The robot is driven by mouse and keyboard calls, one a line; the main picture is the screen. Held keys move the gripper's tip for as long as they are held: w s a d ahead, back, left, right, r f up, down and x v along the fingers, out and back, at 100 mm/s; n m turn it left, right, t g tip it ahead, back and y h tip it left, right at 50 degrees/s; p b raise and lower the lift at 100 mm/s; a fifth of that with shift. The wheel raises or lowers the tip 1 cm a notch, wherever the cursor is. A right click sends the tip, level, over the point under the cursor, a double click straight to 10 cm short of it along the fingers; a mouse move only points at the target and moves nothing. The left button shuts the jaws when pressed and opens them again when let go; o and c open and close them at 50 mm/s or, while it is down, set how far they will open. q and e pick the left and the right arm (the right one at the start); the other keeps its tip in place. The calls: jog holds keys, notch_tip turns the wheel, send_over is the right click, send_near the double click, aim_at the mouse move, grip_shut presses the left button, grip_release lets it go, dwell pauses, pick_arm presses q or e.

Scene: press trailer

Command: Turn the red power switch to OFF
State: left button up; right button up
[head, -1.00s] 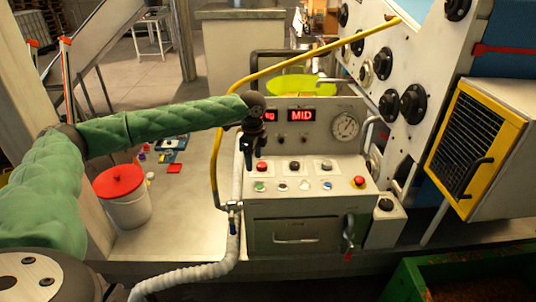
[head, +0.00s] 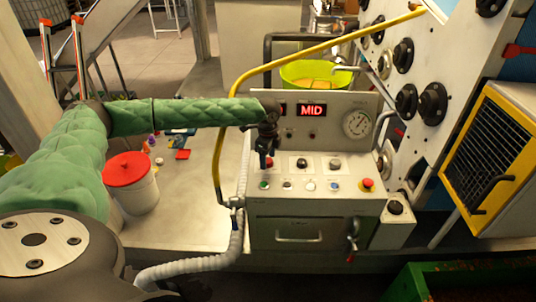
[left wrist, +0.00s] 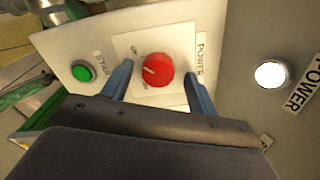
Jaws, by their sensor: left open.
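The red power switch (left wrist: 157,70) is a round red knob with a white pointer mark, on a white plate labelled POWER. In the left wrist view the mark points to the left and slightly up. My left gripper (left wrist: 160,84) is open, with one blue finger on each side of the knob; I cannot tell whether they touch it. In the head view the left gripper (head: 266,152) hangs over the left end of the control panel (head: 315,181), and only a bit of red shows by its tips. My right gripper is not in view.
A green button (left wrist: 84,72) and a lit white lamp (left wrist: 270,74) are close to the fingers. A MID display (head: 312,110), gauge (head: 357,123) and red emergency button (head: 367,184) are on the machine. A yellow pipe (head: 218,150) and grey hose (head: 200,262) run at the left.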

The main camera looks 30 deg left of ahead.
pick_arm(q)
jog(key=shift+s+f, duration=0.15)
jog(key=shift+s, duration=0.05)
jog(key=shift+w+f, duration=0.1)
jog(key=shift+c, duration=1.4)
jog(key=c, duration=0.7)
